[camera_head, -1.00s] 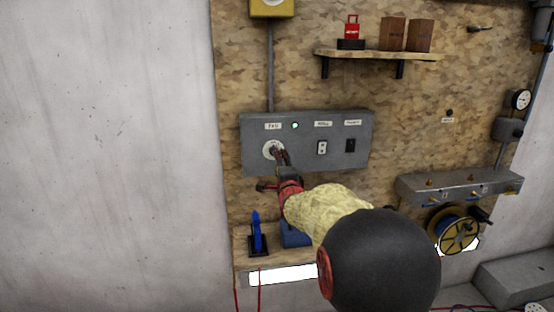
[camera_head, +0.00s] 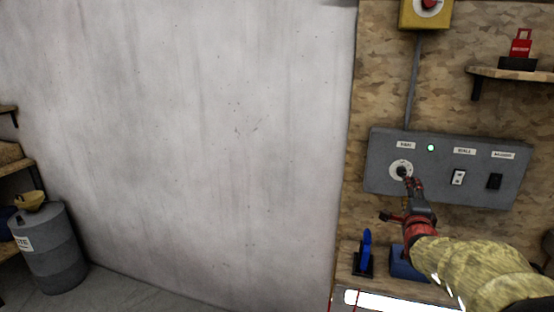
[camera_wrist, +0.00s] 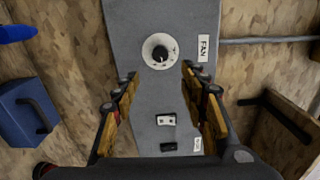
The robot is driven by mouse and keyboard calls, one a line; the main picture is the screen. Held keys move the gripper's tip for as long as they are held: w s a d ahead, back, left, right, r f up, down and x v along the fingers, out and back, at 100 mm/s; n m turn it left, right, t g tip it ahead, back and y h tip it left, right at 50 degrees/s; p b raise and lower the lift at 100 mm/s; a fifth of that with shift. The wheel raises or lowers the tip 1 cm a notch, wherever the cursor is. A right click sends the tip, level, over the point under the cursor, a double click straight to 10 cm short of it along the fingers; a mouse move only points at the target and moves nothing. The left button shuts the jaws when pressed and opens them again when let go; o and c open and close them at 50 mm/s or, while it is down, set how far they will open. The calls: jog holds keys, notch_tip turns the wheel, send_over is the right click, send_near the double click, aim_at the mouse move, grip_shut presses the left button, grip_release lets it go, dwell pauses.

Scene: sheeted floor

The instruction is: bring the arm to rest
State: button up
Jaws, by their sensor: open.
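My gripper (camera_head: 411,183) is raised in front of the grey control panel (camera_head: 432,188), close to its round dial (camera_head: 400,169). In the wrist view my gripper (camera_wrist: 159,82) is open, its two fingers apart with nothing between them. The dial (camera_wrist: 160,50) shows beyond the fingertips, a black knob on a white disc, beside a label reading FAN (camera_wrist: 203,48). In the head view my forearm, in a yellowish sleeve, reaches in from the lower right. Whether the fingertips touch the dial is hard to tell in the head view; in the wrist view they look apart from it.
The panel also has a lit green lamp (camera_head: 431,148) and two switches. Below it, a blue tool (camera_head: 366,250) and a blue box (camera_head: 408,263) stand on a ledge. A shelf (camera_head: 520,73) juts out at upper right. A grey barrel (camera_head: 50,255) stands far left; bare wall lies between.

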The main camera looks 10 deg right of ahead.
jog(key=s+a+f+n+g+y, duration=0.1)
jog(key=s+f+n+g, duration=0.15)
jog(key=f, duration=0.35)
jog(key=s+a+f+n+g+y, duration=0.1)
jog(key=s+f+n+g+y, duration=0.1)
jog(key=f+n, duration=0.35)
jog(key=s+a+f+n+g+y, duration=0.2)
jog(key=s+a+f+n+g, duration=0.1)
jog(key=s+a+f, duration=0.3)
jog(key=s+a+r+n+g+y+p, duration=0.15)
jog(key=s+a+n+g+y, duration=0.25)
jog(key=s+a+n, duration=1.15)
jog(key=s+a+r+m+t, duration=0.1)
jog(key=s+a+r, duration=0.1)
jog(key=a, duration=0.5)
jog(key=s+a+r+t, duration=0.1)
jog(key=s+a+r, duration=0.2)
jog(key=a, duration=0.4)
jog(key=shift+s+r+m+y, duration=0.2)
jog(key=shift+r+m+y, duration=0.05)
jog(key=shift+m+y, duration=0.1)
